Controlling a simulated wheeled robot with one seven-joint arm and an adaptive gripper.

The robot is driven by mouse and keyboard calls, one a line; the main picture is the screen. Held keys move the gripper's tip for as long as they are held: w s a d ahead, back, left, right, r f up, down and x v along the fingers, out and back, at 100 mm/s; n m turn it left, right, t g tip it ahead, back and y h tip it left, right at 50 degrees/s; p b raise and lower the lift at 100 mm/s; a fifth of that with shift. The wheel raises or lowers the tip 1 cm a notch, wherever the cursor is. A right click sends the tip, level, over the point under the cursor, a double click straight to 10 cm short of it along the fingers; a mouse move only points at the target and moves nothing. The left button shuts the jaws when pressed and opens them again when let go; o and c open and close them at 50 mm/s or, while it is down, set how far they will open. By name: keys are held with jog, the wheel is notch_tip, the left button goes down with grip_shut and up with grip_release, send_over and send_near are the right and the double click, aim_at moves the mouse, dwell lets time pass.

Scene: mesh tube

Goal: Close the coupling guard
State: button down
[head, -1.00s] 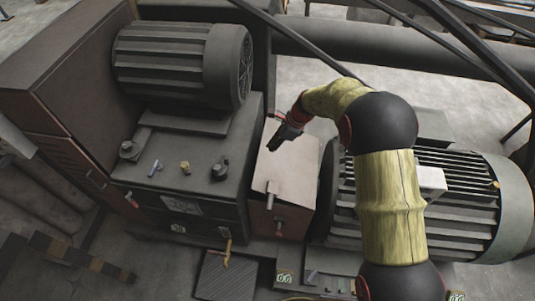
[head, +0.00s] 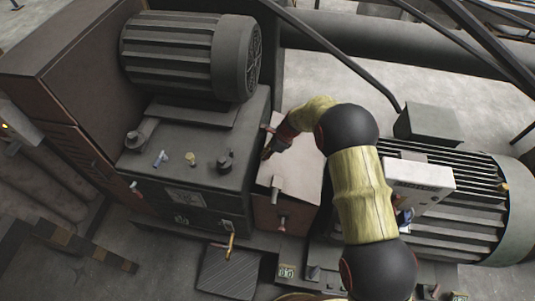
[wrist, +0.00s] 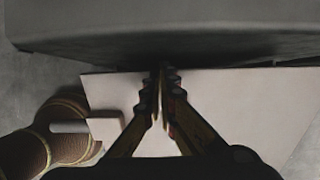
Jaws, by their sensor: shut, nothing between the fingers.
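The coupling guard is a red-brown box (head: 283,213) with a pale flat lid (head: 297,172), set between the gearbox and the large motor. A small grey handle (head: 276,187) stands on the lid's front edge. The lid lies over the box; I cannot tell whether it sits fully down. My gripper (head: 266,156) is shut and empty at the lid's left edge, beside the gearbox. In the wrist view the fingertips (wrist: 161,72) are over the lid edge (wrist: 235,105) facing the grey gearbox side; contact is unclear.
The grey gearbox (head: 190,150) with knobs on top stands close left of the guard. The finned motor (head: 450,210) and a white box (head: 420,180) stand to the right. A dark diagonal rail (head: 330,52) runs above. Open floor (head: 320,95) shows behind.

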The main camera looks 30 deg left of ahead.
notch_tip(320, 180, down, 6)
jog(key=a+h+p, duration=0.2)
jog(key=shift+s+a+t+h, duration=0.3)
jog(key=shift+s+t, duration=0.1)
dwell(0.4)
